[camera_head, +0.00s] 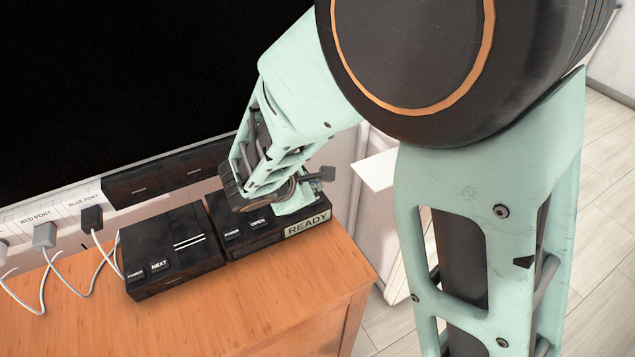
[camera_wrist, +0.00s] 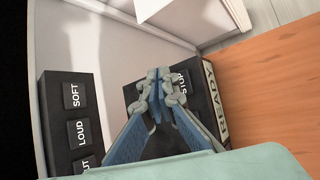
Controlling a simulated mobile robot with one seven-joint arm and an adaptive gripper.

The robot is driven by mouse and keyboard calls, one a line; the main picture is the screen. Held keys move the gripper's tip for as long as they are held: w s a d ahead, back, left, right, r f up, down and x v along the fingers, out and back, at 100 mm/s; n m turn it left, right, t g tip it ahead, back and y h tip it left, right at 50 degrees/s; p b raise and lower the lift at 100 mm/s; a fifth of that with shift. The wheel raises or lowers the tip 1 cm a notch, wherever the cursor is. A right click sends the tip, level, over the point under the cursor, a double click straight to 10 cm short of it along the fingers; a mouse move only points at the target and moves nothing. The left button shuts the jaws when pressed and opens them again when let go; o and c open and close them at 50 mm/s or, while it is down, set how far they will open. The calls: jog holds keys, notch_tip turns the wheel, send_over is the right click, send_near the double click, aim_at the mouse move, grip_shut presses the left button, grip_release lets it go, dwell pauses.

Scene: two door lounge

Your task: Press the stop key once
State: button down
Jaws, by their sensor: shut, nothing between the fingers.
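The stop key (camera_wrist: 182,81) is a dark key with white lettering on the black player box. It lies just right of my fingertips in the wrist view, partly covered by them. My gripper (camera_wrist: 163,76) is shut and empty over that end of the box; I cannot tell whether it touches the key. The box (camera_head: 246,244) also shows in the head view, with power and open keys and a READY panel (camera_head: 307,223). There my arm hides the stop key and most of the gripper.
A second black box (camera_head: 165,255) with power and next keys stands to the left. A dark bar (camera_wrist: 75,125) with soft and loud keys runs behind, below the large black screen (camera_head: 130,80). Cables hang at the left. The wooden top (camera_head: 240,310) is clear in front.

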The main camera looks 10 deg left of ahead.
notch_tip(320, 180, up, 3)
jog(key=shift+r+p, duration=0.15)
jog(key=shift+p, duration=0.75)
